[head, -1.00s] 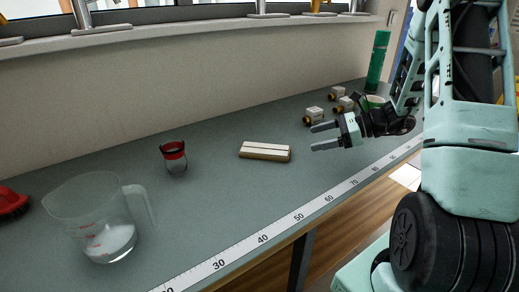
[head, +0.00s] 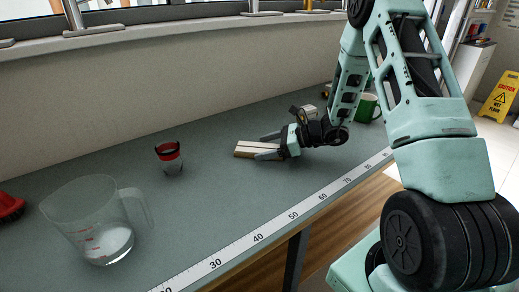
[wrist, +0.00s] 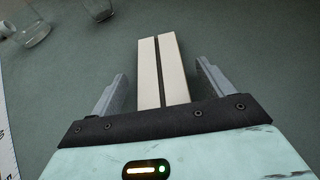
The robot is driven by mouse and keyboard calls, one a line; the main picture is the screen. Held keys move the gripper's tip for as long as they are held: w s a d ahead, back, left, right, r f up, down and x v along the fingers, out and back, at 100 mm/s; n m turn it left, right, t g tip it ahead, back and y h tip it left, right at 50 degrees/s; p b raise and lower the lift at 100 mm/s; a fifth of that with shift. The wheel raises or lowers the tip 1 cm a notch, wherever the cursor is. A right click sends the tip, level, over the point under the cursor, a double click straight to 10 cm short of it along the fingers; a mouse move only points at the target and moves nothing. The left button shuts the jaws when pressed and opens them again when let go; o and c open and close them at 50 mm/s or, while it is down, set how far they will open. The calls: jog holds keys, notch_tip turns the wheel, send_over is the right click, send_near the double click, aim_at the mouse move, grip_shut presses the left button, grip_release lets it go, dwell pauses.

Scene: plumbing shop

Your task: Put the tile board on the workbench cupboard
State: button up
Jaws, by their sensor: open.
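The tile board (head: 246,148) is a small block with pale strips on top and a tan edge, lying flat on the workbench top (head: 215,200). My gripper (head: 264,146) is low over the bench at the block's right end, with its two fingers apart. In the wrist view, the tile board (wrist: 163,75) shows two cream strips with a dark gap and lies between the open fingers (wrist: 160,88). Clear space shows beside each finger, so they do not appear to grip it. The block's near end is hidden by my gripper. I cannot identify the cupboard in these views.
A red-and-clear cup (head: 169,158) stands left of the tile board. A clear measuring jug (head: 95,225) with white contents stands at the front left. A red brush-like thing (head: 9,207) is at the left edge. A green mug (head: 367,107) stands behind my arm. A measuring tape strip (head: 270,232) runs along the front edge.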

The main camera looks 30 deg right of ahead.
aim_at(264, 149)
jog(key=shift+w+a+f, duration=0.15)
jog(key=shift+w+a, duration=0.1)
jog(key=c, duration=1.2)
notch_tip(264, 149, up, 10)
jog(key=s+a+f+m+t+h, duration=0.1)
jog(key=a+f+m, duration=0.1)
jog(key=s+a+f+m+t+h+p, duration=0.1)
jog(key=a+f+h, duration=0.1)
jog(key=a, duration=0.1)
jog(key=a+f+m+t+h+p, duration=0.1)
jog(key=a+m+h, duration=0.1)
jog(key=shift+s+a+f+m, duration=0.15)
jog(key=shift+s+f+m, duration=0.15)
jog(key=shift+s+f, duration=0.1)
jog(key=shift+s+f+t+h, duration=0.3)
jog(key=shift+h, duration=0.1)
